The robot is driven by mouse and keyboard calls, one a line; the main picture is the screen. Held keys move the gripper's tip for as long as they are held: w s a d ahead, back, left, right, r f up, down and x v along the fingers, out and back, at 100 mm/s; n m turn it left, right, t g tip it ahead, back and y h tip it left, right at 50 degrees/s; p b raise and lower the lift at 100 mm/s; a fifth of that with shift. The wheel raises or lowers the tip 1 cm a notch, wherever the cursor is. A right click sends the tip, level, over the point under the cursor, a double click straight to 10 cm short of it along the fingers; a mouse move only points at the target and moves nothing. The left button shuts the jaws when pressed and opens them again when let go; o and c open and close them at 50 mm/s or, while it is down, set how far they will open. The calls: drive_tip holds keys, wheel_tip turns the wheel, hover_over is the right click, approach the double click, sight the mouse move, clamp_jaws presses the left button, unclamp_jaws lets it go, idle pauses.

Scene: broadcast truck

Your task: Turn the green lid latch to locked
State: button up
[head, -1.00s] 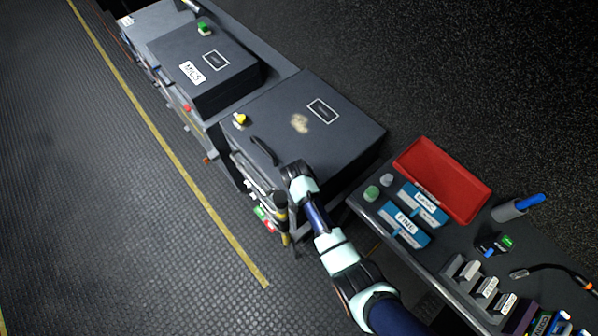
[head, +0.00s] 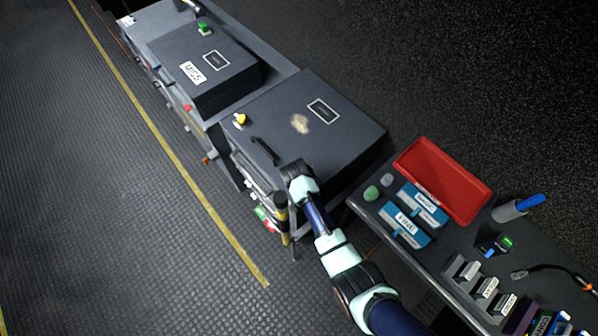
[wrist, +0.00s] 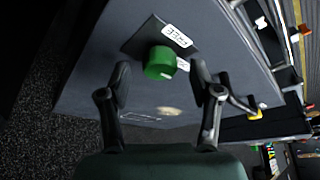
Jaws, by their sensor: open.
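The green lid latch (wrist: 160,62) is a round green knob on a dark plate (wrist: 140,38) on the near grey case. In the wrist view a white label reading FREE (wrist: 177,36) is beside it, and a second label (wrist: 183,65) is partly hidden by the knob. My gripper (wrist: 161,78) is open, with one finger on each side of the knob. I see no clear contact. I cannot tell which way the latch points. In the head view my arm hides this latch at the front right of the near case (head: 335,145).
The near lid has a yellow knob (head: 240,119), a dark handle (head: 265,151) and a tan patch (head: 300,124). The MICS case (head: 240,80) behind carries another green knob (head: 205,28). A red tray (head: 440,180) and several small items occupy the bench at right.

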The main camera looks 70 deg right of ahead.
drive_tip(key=v, duration=0.6)
drive_tip(key=shift+a+r, duration=0.2)
drive_tip(key=shift+r, duration=0.1)
